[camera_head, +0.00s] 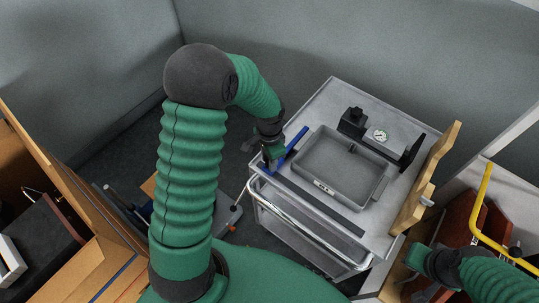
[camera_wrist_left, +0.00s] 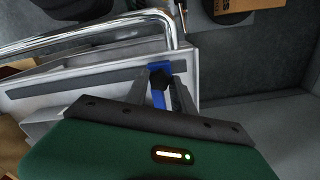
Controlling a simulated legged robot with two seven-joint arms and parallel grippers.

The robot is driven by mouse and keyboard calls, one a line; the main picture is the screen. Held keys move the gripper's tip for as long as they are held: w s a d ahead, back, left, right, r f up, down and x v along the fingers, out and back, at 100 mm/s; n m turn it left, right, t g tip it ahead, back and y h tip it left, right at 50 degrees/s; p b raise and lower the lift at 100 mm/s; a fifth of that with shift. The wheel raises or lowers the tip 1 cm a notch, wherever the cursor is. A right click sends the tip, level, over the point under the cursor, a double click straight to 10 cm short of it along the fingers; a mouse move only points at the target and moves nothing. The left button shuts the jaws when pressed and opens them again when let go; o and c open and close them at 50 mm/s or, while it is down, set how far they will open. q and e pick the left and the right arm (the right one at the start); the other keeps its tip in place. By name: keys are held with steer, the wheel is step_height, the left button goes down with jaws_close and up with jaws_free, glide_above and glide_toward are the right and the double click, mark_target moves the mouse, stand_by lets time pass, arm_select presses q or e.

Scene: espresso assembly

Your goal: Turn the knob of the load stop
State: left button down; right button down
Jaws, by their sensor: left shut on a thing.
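The load stop is a blue bar (camera_head: 296,142) lying along the left edge of the grey cart's top. My left gripper (camera_head: 268,163) is at the near end of this bar, at the cart's left corner. In the left wrist view, a black knob (camera_wrist_left: 158,82) sits on the blue piece (camera_wrist_left: 158,66) between the two fingers of my left gripper (camera_wrist_left: 160,86). The fingers are shut on the knob. In the head view my gripper hides the knob. My right gripper (camera_head: 416,258) is at the lower right, away from the load stop, and its fingers are unclear.
The cart (camera_head: 330,95) carries a grey tray (camera_head: 342,167), a dial gauge (camera_head: 381,135) and a black block (camera_head: 352,121). A chrome handle (camera_head: 305,234) runs along its near side. A wooden board (camera_head: 428,180) stands at its right. A yellow handle (camera_head: 482,205) lies beyond.

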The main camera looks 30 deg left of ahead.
arm_select(q)
steer(key=m+p, duration=0.3)
steer(key=m, duration=0.2)
steer(key=m+p, duration=0.2)
steer(key=shift+w+r+p, duration=0.1)
steer(key=shift+r+p, duration=0.25)
steer(key=m+p, duration=0.3)
steer(key=m, duration=0.1)
steer(key=shift+m, duration=0.4)
steer(key=m+p, duration=0.3)
steer(key=shift+m, duration=0.3)
steer(key=m+p, duration=0.2)
steer(key=m, duration=0.1)
steer(key=shift+m+p, duration=0.3)
steer(key=shift+m, duration=0.1)
steer(key=m+p, duration=0.2)
steer(key=m, duration=0.1)
steer(key=shift+f+m, duration=0.1)
steer(key=shift+m, duration=0.2)
steer(key=m+p, duration=0.2)
steer(key=m, duration=0.1)
steer(key=shift+f+m+p, duration=0.15)
steer(key=shift+m+p, duration=0.25)
steer(key=shift+m, duration=0.9)
